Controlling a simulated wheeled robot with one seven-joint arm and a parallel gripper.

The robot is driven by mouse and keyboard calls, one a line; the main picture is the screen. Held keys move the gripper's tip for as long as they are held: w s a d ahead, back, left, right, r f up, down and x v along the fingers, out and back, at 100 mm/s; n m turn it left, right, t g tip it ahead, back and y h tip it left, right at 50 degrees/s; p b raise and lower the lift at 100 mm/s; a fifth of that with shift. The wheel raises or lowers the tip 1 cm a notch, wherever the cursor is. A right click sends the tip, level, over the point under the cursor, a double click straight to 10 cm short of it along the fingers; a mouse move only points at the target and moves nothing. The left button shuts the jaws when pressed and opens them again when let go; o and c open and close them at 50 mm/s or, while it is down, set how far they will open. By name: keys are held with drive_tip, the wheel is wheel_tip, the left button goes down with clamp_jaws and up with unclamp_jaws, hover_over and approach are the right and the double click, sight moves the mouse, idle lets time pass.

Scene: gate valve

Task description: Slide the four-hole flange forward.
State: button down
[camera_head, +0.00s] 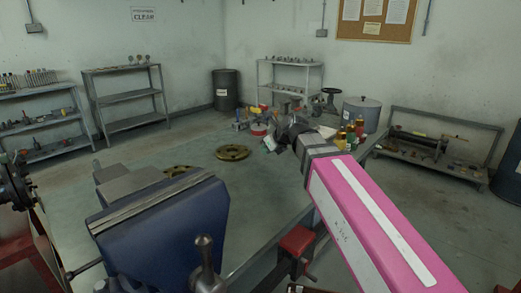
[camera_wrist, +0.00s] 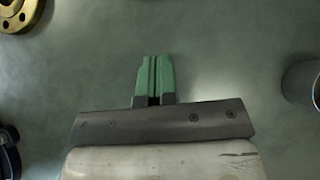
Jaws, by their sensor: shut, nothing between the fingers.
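Two brass flanges lie flat on the bench: a fuller ring (camera_head: 233,152) in the middle and a second one (camera_head: 178,171) farther left, partly hidden behind the vise. I cannot count their holes in the head view. A brass flange (camera_wrist: 22,13) with bolt holes shows at the upper left corner of the wrist view, cut off by the frame. My gripper (camera_wrist: 154,60) has its green fingers shut and empty over bare bench, to the right of that flange and apart from it. In the head view my arm's end is right of the flanges, its fingertips hard to make out.
A large blue vise (camera_head: 160,235) fills the near left of the bench (camera_head: 265,190). Small bottles (camera_head: 350,135) and a grey pot (camera_head: 361,113) are at the right. A grey cylinder (camera_wrist: 301,84) shows at the wrist view's right edge.

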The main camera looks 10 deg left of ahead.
sight(244, 158)
drive_tip(key=x, duration=0.7)
drive_tip(key=shift+w+a+f, duration=0.2)
drive_tip(key=shift+f, duration=0.05)
drive_tip(key=a, duration=0.1)
drive_tip(key=w+a, duration=0.1)
drive_tip(key=a, duration=0.1)
drive_tip(key=shift+w+f, duration=0.2)
drive_tip(key=shift+w, duration=0.05)
drive_tip(key=shift+w+a, duration=0.2)
drive_tip(key=shift+a, duration=0.2)
